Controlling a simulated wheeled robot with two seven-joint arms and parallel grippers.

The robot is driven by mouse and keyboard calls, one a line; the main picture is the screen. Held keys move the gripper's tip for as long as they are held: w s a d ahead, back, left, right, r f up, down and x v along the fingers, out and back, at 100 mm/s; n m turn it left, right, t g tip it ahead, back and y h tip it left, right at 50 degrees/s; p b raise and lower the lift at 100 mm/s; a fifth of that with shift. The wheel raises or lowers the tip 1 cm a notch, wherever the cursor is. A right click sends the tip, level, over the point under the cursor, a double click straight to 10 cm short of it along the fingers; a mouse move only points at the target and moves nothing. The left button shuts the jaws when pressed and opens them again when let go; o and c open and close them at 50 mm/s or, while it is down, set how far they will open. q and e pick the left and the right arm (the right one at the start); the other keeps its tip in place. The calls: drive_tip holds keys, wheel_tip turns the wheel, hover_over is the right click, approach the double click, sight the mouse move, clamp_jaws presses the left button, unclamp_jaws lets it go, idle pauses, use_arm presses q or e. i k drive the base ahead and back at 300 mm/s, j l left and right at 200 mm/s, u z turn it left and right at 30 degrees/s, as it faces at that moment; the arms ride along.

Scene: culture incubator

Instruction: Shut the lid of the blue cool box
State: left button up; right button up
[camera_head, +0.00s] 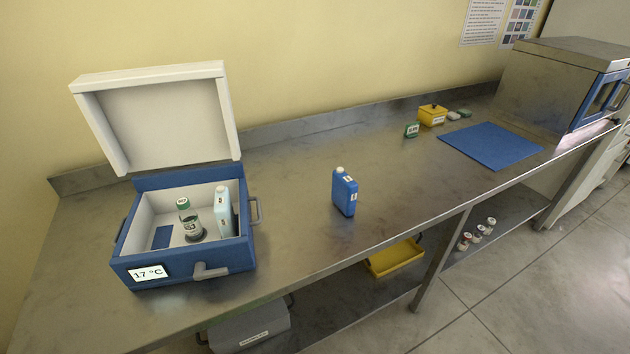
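The blue cool box (183,267) stands on the left part of the metal bench, with a label reading 17 °C and a grey handle on its front. Its white lid (160,118) stands open and upright at the back, hinged along the box's rear edge. Inside the box are a green-capped bottle (189,220) and a pale bottle (223,212), both upright, and a small dark blue patch on the floor at the left. Neither of my grippers is in view.
A blue bottle (344,192) stands on the bench right of the box. A blue mat (491,145), a yellow box (432,115) and a steel incubator (553,88) are farther right. A yellow tray (395,259) and a grey case (249,329) are on the lower shelf.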

sight(163, 116)
drive_tip(key=i+l+u, duration=0.15)
drive_tip(key=l, duration=0.15)
drive_tip(key=i+l+u, duration=0.3)
drive_tip(key=l, duration=0.3)
drive_tip(key=i+l+u, duration=0.15)
drive_tip(key=l, duration=0.15)
